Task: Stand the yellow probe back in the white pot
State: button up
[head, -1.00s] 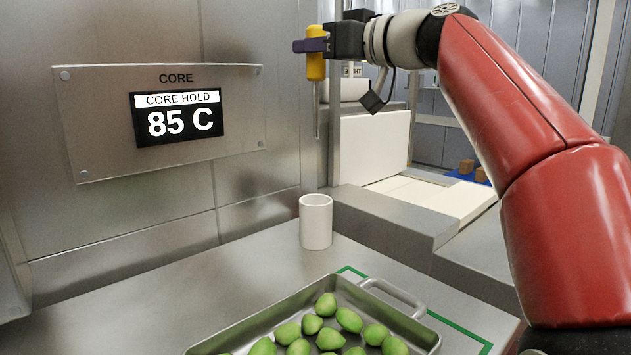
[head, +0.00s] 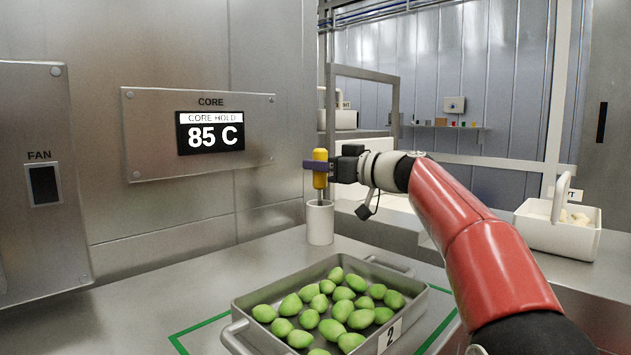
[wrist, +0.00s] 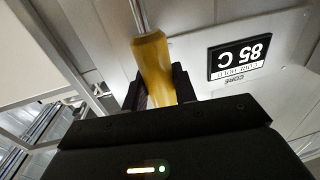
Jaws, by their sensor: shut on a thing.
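The yellow probe (head: 320,169) is upright in my gripper (head: 320,165), which is shut on its handle. Its thin metal stem points down, and its lower end goes out of sight at the mouth of the white pot (head: 320,223). The handle is above the pot's rim. I cannot tell how deep the tip is inside. In the wrist view the probe's yellow handle (wrist: 153,68) sits between the dark fingers, with the metal stem running off the top edge. The pot is not clear in the wrist view.
A steel wall with the CORE display panel (head: 209,133) reading 85 C rises behind. A white basket (head: 545,236) stands at the right.

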jog(key=shift+s+f, duration=0.1)
jog(key=shift+f, duration=0.6)
jog(key=shift+f+b, duration=0.2)
jog(key=shift+b, duration=0.1)
jog(key=o, duration=1)
jog(key=shift+r, duration=0.1)
jog(key=shift+r, duration=0.1)
jog(key=shift+r+p, duration=0.15)
jog(key=shift+p, duration=0.25)
jog(key=b+v, duration=0.3)
jog(key=v, duration=0.9)
jog(key=shift+b, duration=0.4)
